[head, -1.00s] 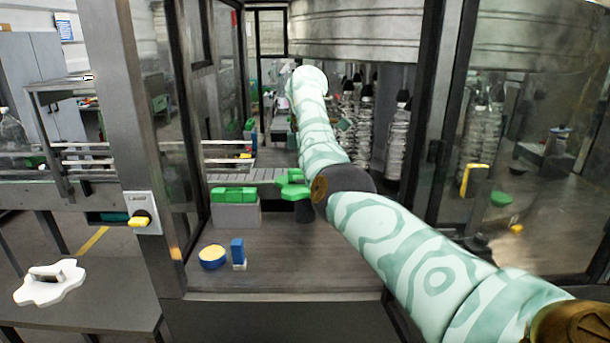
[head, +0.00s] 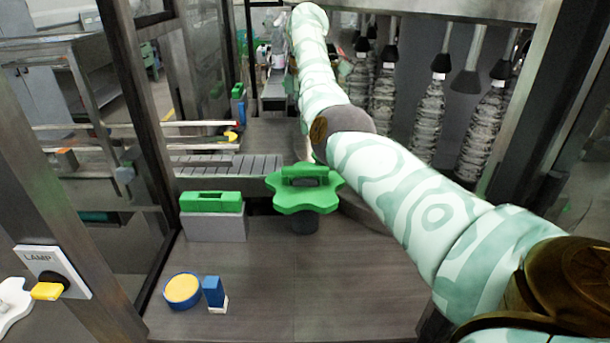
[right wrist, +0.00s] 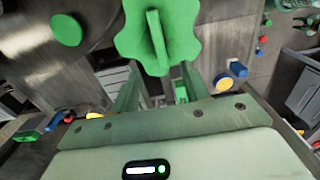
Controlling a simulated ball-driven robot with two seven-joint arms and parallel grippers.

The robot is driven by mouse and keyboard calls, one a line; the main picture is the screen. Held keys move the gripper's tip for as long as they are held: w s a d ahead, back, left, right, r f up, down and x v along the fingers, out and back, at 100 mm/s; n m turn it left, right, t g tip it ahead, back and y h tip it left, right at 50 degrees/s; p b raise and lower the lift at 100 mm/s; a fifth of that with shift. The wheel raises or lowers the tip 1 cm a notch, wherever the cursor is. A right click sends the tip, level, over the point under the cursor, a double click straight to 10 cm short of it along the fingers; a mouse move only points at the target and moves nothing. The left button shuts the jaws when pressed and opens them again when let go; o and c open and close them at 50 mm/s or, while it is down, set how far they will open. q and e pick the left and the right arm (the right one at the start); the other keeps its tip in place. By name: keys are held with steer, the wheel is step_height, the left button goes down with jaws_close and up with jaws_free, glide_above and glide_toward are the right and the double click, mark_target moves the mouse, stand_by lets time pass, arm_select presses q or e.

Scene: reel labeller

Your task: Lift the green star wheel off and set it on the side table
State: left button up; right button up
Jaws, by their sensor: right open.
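The green star wheel (head: 305,194) sits level on a dark round hub above the machine deck, with a raised green handle on top. It also shows at the top of the right wrist view (right wrist: 158,38), with its handle upright in the picture. My right gripper (right wrist: 160,88) is open and empty; its two green fingers point toward the wheel and appear apart from it. In the head view my right arm reaches past the wheel's right side, and its jaws are not clear there. A corner of the side table (head: 45,328) shows at lower left. My left gripper is out of view.
A green block on a grey base (head: 213,215) stands left of the wheel. A blue-and-yellow disc (head: 182,290) and a small blue block (head: 214,292) lie on the front deck. A white star-shaped part (head: 12,303) is at the left edge. Posts and glass frame the opening.

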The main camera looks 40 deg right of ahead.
mark_target(305, 167)
step_height(305, 167, down, 10)
steer(key=b, duration=0.3)
steer(key=shift+d+b, duration=0.1)
steer(key=shift+b, duration=0.2)
step_height(305, 167, down, 6)
steer(key=shift+w+b, duration=0.1)
steer(key=shift+b, duration=1.05)
steer(key=shift+f, duration=0.15)
steer(key=shift+c, duration=0.6)
jaws_close()
